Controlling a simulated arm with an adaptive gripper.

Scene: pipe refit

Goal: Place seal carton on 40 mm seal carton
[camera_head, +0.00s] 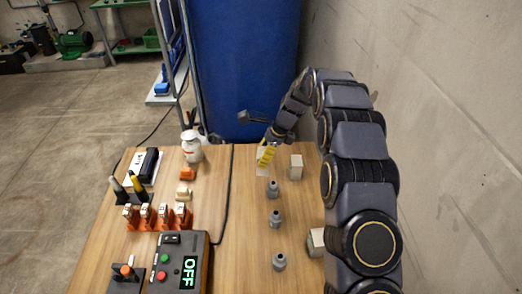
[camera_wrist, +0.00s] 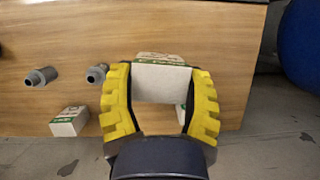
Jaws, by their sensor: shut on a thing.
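My gripper (camera_head: 266,156) has yellow fingers and is shut on a white carton (camera_wrist: 160,82) with green print along its far edge. In the head view the held carton (camera_head: 261,163) is partly hidden by the fingers. A pale carton (camera_head: 296,167) stands on the table just right of my gripper. In the wrist view, a small part of a carton (camera_wrist: 181,114) shows between the fingers below the held one. Another carton (camera_head: 317,242) is partly hidden by my arm; a carton with a green side also shows at left in the wrist view (camera_wrist: 70,121). The size labels are not readable.
Several grey fittings (camera_head: 275,219) stand in a row nearer on the wooden table (camera_head: 245,262). A cable, a white figure-like bottle (camera_head: 191,147), orange clamps and a control box (camera_head: 178,262) reading OFF are at left. A wall is at right, a blue barrel (camera_head: 240,70) behind.

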